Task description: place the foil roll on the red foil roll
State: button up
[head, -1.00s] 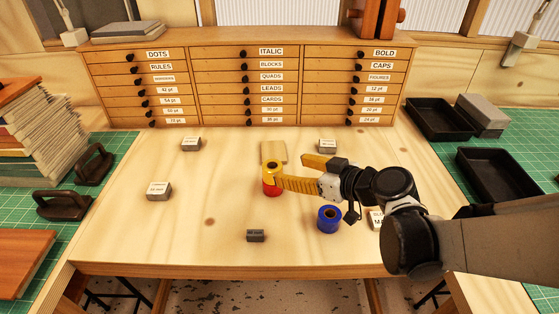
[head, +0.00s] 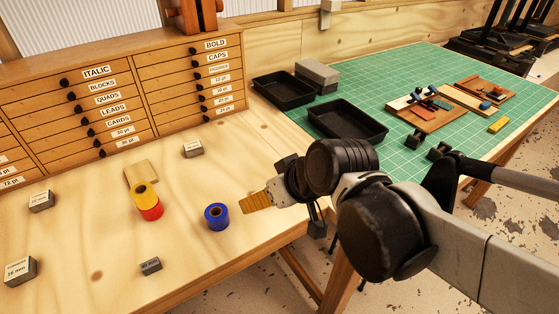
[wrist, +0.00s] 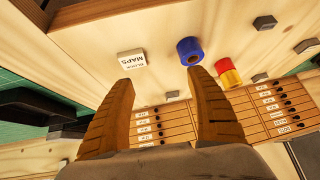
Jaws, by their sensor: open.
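A yellow foil roll (head: 145,194) sits upright on top of the red foil roll (head: 151,211), and the two look roughly aligned. A blue foil roll (head: 216,217) stands on the table to their right. My gripper (head: 257,202) is to the right of the blue roll, apart from all the rolls. In the wrist view my gripper (wrist: 161,80) has its two orange fingers wide apart with nothing between them. That view, upside down, also shows the blue roll (wrist: 190,52), the yellow roll (wrist: 231,79) and the red roll (wrist: 223,65) beyond the fingertips.
A pale wooden block (head: 138,171) lies just behind the stack. Small grey blocks (head: 193,149) are scattered on the table. A labelled drawer cabinet (head: 110,90) closes off the back. Black trays (head: 347,124) lie on the green mat at right. A white labelled block (wrist: 132,59) shows in the wrist view.

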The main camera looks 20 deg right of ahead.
jog(key=s+d+m+h, duration=0.3)
jog(key=s+d, duration=0.1)
jog(key=d, duration=0.3)
jog(key=shift+s, duration=0.3)
jog(key=shift+r, duration=0.1)
dwell(6.4)
